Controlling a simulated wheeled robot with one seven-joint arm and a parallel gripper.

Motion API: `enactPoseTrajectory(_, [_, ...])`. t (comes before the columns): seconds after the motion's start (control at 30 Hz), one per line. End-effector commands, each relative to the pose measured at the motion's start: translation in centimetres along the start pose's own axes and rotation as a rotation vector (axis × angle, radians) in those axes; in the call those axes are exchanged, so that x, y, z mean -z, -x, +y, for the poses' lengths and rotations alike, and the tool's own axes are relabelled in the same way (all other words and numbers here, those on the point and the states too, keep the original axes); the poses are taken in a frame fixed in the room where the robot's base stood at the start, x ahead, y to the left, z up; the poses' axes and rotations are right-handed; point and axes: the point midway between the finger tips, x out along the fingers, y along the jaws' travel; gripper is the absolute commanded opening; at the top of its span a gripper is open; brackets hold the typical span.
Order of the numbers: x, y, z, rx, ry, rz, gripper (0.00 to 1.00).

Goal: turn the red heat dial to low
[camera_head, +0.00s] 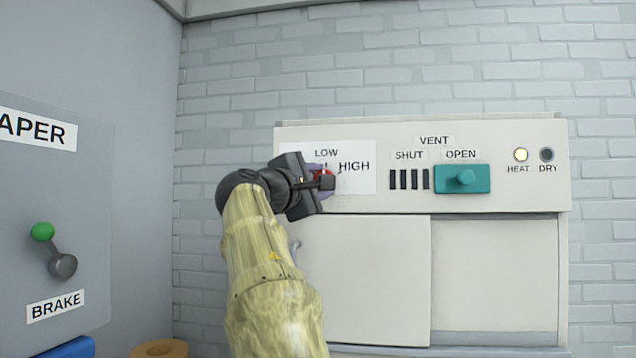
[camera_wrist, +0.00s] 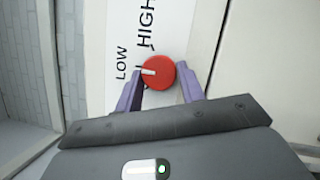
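The red heat dial (camera_wrist: 160,78) is round, with a white pointer line. It sits on a white label plate on the panel. In the wrist view the pointer points left, towards the mark beside LOW and away from HIGH. In the head view the dial (camera_head: 325,172) is mostly hidden behind my gripper (camera_head: 320,181). In the wrist view the two purple fingers of my gripper (camera_wrist: 159,82) stand open on either side of the dial. Narrow gaps seem to show between fingers and dial; I cannot tell whether either touches.
Right of the dial are dark vent slots (camera_head: 408,179), a teal vent slider (camera_head: 462,179) at OPEN, and HEAT (camera_head: 520,155) and DRY (camera_head: 546,155) lamps; HEAT is lit. A grey machine with a green-knobbed brake lever (camera_head: 52,250) stands at the left.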

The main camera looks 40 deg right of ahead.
Motion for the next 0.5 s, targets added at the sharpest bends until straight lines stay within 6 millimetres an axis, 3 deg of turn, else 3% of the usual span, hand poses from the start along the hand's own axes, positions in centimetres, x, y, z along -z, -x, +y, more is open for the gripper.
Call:
enactPoseTrajectory(0.03, [-0.02, -0.01, -0.03, 0.000, 0.000, -0.001, 0.49])
enactPoseTrajectory(0.1, [-0.02, -0.01, -0.02, 0.000, 0.001, -0.001, 0.59])
enactPoseTrajectory(0.5, [0.08, 0.69, -0.12, -0.002, 0.000, 0.001, 0.59])
